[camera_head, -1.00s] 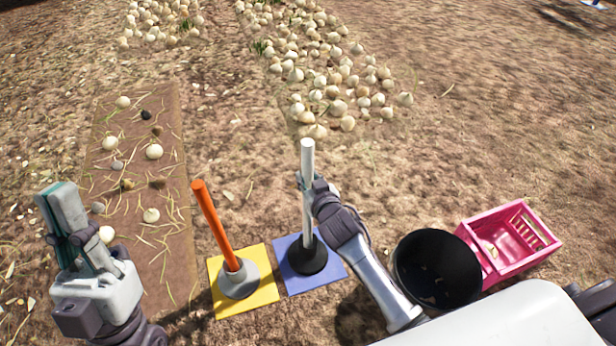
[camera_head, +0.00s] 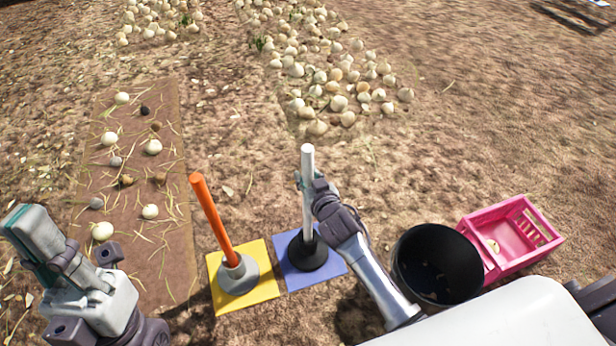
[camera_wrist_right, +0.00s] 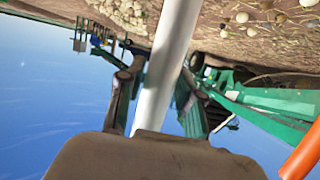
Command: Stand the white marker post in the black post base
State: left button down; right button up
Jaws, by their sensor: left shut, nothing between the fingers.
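The white marker post (camera_head: 308,166) is upright over the black post base (camera_head: 308,254). Its lower end meets the top of the base; how deep it sits inside I cannot tell. My right gripper (camera_head: 308,183) is shut on the upper part of the post. In the right wrist view the post (camera_wrist_right: 160,85) passes between the two fingers (camera_wrist_right: 158,105). My left gripper (camera_head: 38,240) is shut and empty at the far left, well away from the post.
The black base stands on a blue square (camera_head: 333,268). Left of it an orange post (camera_head: 213,222) stands in a grey base (camera_head: 238,276) on a yellow square (camera_head: 228,302). A black bucket (camera_head: 400,262) and pink crate (camera_head: 548,247) stand right. Onions (camera_head: 340,103) lie beyond.

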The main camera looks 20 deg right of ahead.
jog(key=shift+o, duration=1.3)
jog(key=shift+f, duration=0.1)
jog(key=shift+s, duration=0.1)
jog(key=v, duration=1.2)
